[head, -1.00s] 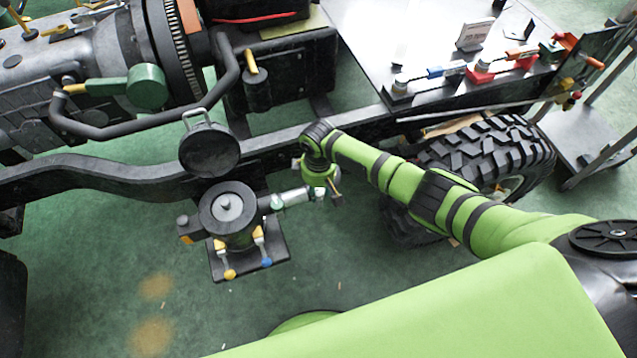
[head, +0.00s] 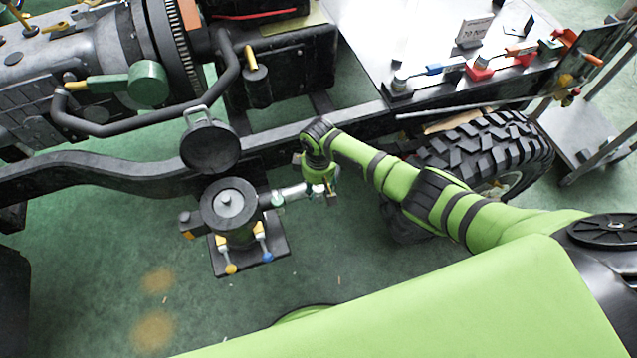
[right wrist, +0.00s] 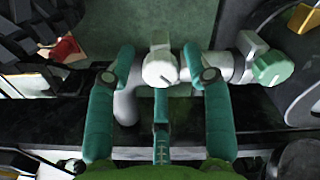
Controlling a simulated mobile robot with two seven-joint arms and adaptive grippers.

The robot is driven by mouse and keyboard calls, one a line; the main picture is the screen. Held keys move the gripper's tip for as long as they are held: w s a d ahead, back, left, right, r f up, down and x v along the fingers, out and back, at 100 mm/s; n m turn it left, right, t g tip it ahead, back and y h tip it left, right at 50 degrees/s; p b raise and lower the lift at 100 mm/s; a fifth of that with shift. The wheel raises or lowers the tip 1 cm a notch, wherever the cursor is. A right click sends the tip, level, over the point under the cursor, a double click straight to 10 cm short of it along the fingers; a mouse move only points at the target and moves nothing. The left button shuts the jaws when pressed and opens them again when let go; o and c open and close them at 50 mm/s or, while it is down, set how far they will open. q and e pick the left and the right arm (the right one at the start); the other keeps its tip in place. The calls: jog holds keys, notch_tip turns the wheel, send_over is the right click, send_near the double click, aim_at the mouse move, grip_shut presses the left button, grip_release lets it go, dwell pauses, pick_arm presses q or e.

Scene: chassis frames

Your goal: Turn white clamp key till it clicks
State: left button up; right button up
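The white clamp key (right wrist: 160,68) is a round white knob with a raised grip, on a pale pipe fitting in the right wrist view. In the head view my right gripper (head: 327,190) is at the right end of the pale pipe (head: 292,192), which leads out of a dark round canister (head: 228,222). The key is too small to make out there. A green knob (right wrist: 270,66) sits right of the key. My left gripper is out of view.
A dark chassis rail (head: 90,173) runs behind the canister, with a raised round lid (head: 210,148) above it. A large tyre (head: 490,150) stands close to my right arm. Yellow and blue-tipped levers (head: 264,245) are on the canister's front. The green floor in front is open.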

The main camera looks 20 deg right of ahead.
aim_at(319, 187)
jog(key=shift+w+r, duration=0.1)
jog(key=shift+r, duration=0.05)
jog(key=shift+r, duration=0.3)
notch_tip(319, 187, up, 11)
dwell(0.4)
jog(key=shift+r, duration=0.1)
